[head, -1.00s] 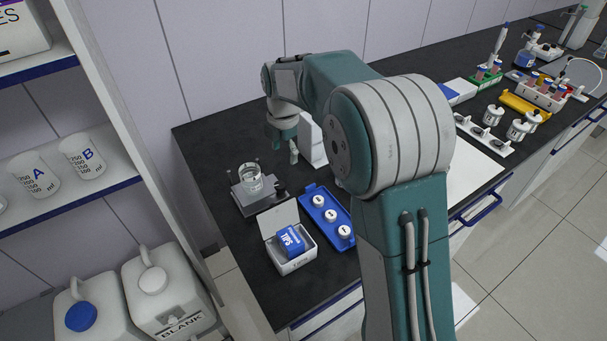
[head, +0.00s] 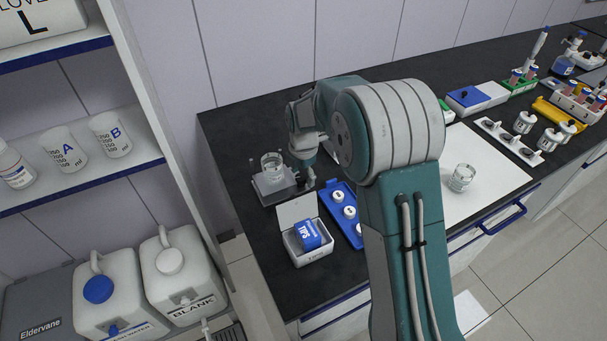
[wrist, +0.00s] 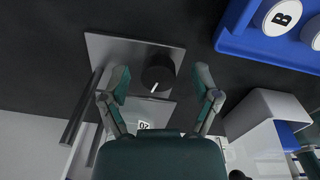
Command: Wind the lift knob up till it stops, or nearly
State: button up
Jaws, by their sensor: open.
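The lift (head: 268,194) is a small grey stand on the dark bench, with a glass beaker (head: 272,166) on its plate. In the wrist view, the black lift knob (wrist: 158,72) with a white pointer line shows in front of the lift's grey base (wrist: 112,50). My gripper (wrist: 161,84) is open, one finger on each side of the knob. Gaps show between the knob and both fingers. In the head view, my gripper (head: 308,181) is beside the lift's right side and the knob is hard to make out there.
A blue tray (head: 340,188) with round white-capped items lies right of the lift. An open white tips box (head: 318,256) stands in front. Another glass beaker (head: 461,177) stands on a white mat (head: 482,200). Shelves with beakers (head: 64,150) rise at left.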

jog(key=shift+a+f, duration=0.1)
jog(key=shift+a, duration=0.45)
jog(key=shift+d, duration=0.4)
grip_shut()
jog(key=m, duration=0.3)
jog(key=shift+m, duration=2.2)
